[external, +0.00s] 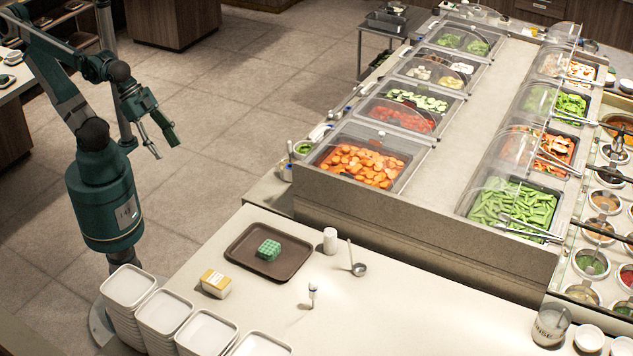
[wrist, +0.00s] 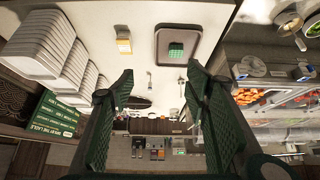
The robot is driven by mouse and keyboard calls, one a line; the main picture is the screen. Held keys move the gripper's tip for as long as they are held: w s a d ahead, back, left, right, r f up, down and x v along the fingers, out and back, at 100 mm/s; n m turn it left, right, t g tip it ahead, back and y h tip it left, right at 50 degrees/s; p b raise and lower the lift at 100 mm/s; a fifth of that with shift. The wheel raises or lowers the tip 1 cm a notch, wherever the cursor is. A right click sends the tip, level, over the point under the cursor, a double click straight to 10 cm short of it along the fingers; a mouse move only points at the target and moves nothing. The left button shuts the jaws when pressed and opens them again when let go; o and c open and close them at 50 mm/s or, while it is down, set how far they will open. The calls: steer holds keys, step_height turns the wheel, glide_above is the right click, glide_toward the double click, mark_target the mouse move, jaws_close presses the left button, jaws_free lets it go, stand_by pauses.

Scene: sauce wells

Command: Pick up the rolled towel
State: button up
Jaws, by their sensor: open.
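My gripper (external: 165,147) hangs open and empty, left of the counter and well apart from the towel. Its two green ridged fingers stand wide apart in the wrist view (wrist: 160,75), with nothing between them.
White dish stacks (external: 168,312) line the front edge. The salad bar (external: 430,222) rises behind.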

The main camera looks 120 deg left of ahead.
steer(key=w+a+r+m+g, duration=0.2)
steer(key=w+a+r+m, duration=0.15)
steer(key=w+r, duration=0.8)
steer(key=m+g, duration=0.5)
steer(key=m, duration=0.7)
glide_above(330, 231)
step_height(330, 231, down, 10)
step_height(330, 231, down, 31)
steer(key=shift+r+b, duration=0.1)
steer(key=shift+b, duration=0.35)
steer(key=shift+f, duration=1.3)
